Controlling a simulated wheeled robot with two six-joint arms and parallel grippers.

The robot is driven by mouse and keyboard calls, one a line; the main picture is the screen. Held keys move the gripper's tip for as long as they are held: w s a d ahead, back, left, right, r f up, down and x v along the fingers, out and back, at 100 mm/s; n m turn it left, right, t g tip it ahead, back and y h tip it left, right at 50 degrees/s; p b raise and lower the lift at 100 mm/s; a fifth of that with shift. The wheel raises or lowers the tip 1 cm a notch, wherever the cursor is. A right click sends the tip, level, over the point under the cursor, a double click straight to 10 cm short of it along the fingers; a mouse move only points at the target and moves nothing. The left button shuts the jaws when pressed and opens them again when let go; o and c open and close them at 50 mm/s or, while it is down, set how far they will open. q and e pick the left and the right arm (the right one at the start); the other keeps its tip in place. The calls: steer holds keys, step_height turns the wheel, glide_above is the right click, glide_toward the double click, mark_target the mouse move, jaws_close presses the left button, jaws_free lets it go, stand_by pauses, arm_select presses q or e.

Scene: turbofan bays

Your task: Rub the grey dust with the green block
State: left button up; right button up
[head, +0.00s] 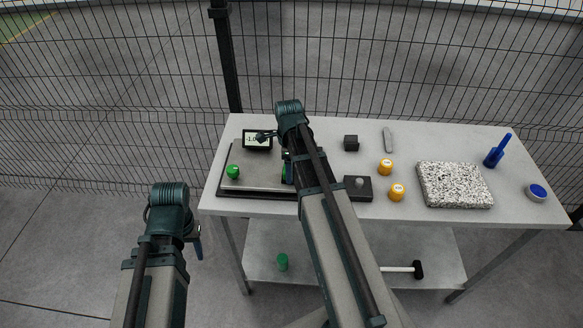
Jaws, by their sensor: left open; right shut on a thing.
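My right gripper (288,168) is over the right part of a grey plate (257,178) on the table's left side. It is mostly hidden behind my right arm. A bit of green shows at its fingers, which fits the green block (285,174); its outline is mostly hidden. Whether the block touches the plate I cannot tell. I cannot make out the grey dust at this size. My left gripper (198,243) is open and empty, off the table's front left corner and over the floor.
A green ball (233,172) sits on the plate's left side, with a small display (257,139) behind it. A dark block (351,143), yellow-orange jars (386,167), a speckled slab (454,184) and a blue tool (497,151) stand to the right. Wire fence (400,60) closes the back.

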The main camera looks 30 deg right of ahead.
mark_target(268, 175)
steer(key=a, duration=0.1)
steer(key=w+a, duration=0.1)
steer(key=a, duration=0.1)
steer(key=shift+w, duration=0.15)
steer(key=shift+w+a, duration=0.2)
steer(key=shift+a, duration=0.05)
steer(key=shift+w+a, duration=0.4)
steer(key=shift+a, duration=0.05)
steer(key=shift+w+a+r, duration=0.1)
steer(key=shift+w+a, duration=0.2)
steer(key=shift+a, duration=0.25)
steer(key=shift+w+a, duration=0.25)
steer(key=shift+a, duration=0.25)
steer(key=shift+f, duration=0.2)
steer(key=shift+s+r, duration=0.1)
steer(key=shift+d, duration=0.1)
